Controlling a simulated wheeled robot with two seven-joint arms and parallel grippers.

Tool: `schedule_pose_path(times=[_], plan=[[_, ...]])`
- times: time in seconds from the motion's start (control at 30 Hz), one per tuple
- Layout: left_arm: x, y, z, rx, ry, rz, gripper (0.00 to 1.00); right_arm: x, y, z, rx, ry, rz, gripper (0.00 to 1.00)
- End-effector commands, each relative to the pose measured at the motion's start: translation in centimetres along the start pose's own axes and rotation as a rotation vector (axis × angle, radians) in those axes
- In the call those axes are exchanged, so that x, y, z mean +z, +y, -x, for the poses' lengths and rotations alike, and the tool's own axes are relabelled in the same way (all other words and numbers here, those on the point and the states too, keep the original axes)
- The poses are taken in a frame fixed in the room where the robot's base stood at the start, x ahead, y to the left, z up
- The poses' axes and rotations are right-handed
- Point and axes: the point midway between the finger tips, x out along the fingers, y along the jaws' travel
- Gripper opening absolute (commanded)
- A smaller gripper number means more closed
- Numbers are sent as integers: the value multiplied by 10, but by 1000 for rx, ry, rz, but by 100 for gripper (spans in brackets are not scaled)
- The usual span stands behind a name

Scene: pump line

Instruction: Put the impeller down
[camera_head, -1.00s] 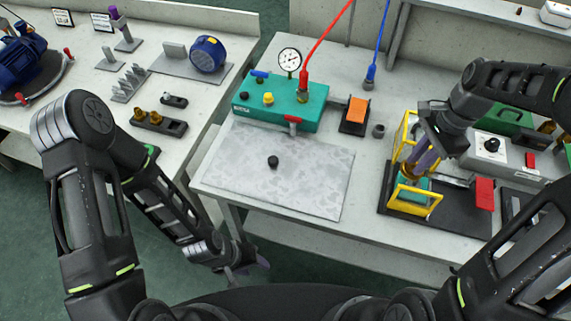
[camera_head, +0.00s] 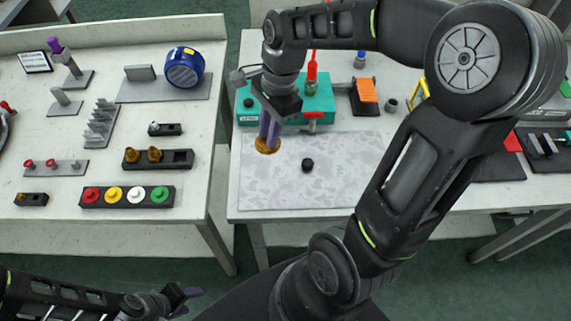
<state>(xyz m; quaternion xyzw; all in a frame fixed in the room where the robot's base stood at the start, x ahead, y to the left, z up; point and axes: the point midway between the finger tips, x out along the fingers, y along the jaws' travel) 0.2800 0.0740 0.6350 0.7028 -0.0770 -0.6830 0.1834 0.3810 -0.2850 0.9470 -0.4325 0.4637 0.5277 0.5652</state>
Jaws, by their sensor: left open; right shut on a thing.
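My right gripper (camera_head: 268,133) reaches in from the right, with purple fingers pointing down. It is shut on the brass-coloured impeller (camera_head: 266,147). The impeller hangs over the left part of the grey speckled mat (camera_head: 330,185); I cannot tell whether it touches the mat. My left gripper (camera_head: 188,298) is open and empty, low at the bottom left, in front of the benches and away from the impeller.
A small black knob (camera_head: 307,165) lies on the mat, right of the impeller. The teal pump test box (camera_head: 318,108) stands behind. On the left bench, a black holder (camera_head: 181,160) bears two brass parts, and a tray (camera_head: 127,198) bears coloured caps.

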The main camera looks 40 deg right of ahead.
Motion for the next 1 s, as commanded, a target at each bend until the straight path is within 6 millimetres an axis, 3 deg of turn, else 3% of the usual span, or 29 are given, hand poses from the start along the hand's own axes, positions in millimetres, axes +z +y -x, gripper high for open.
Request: schedule_pose_path(times=[0.37, 0.77, 1.0], plan=[[0, 0, 0, 0, -1, -1, 47, 0, 0, -1, -3, 0, -17, 0], [0, 1, 2, -1, -1, 0, 47, -12, 0, -57, 0, 0, -16, 0], [0, 0, 2, -1, -1, 0, 47, -13, 0, -62, -4, 0, -15, 0]])
